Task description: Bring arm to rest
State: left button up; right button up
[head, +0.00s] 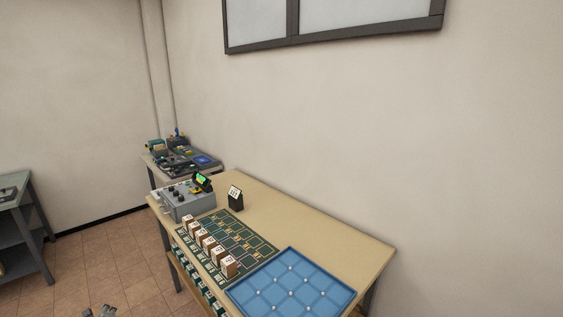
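What looks like the top of my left gripper (100,311) just shows at the bottom edge of the head view, left of the table and over the tiled floor. Most of it is cut off by the frame, so its fingers cannot be made out clearly. Nothing is seen held in it. My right gripper and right arm are out of view.
A long beige table (330,236) stands along the wall. It bears a blue padded tray (290,285), a dark green grid mat (243,237) with several small white-and-brown boxes, a grey control box (187,203) and a small black sign holder (235,198). Tiled floor (100,265) is clear at left.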

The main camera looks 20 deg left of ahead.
pick_arm(q)
jog(key=s+a+f+n+g+h, duration=0.1)
jog(key=s+a+f+n, duration=0.2)
jog(key=s, duration=0.4)
jog(key=s+a+n+h, duration=0.1)
jog(key=s+a+n, duration=0.2)
jog(key=s+n, duration=0.25)
jog(key=s+d+f+h, duration=0.1)
jog(key=s+d+f, duration=0.1)
jog(key=d+f, duration=0.4)
jog(key=s+d+f+h, duration=0.1)
jog(key=s+d+f, duration=0.2)
jog(key=d+f, duration=0.35)
jog(key=s+d+f+n+h, duration=0.1)
jog(key=d+f, duration=0.5)
jog(key=d, duration=1.3)
jog(key=s+d+f+n+g+h, duration=0.1)
jog(key=d+f, duration=0.5)
jog(key=d, duration=1.2)
jog(key=s+d+f+n+h, duration=0.1)
jog(key=s+d+f+h, duration=0.2)
jog(key=d, duration=1.6)
notch_tip(320, 180, down, 4)
jog(key=shift+s+d+f+n+g+h, duration=0.1)
jog(key=shift+s+d+n+g+h, duration=0.25)
jog(key=shift+h, duration=0.55)
jog(key=shift+a, duration=0.1)
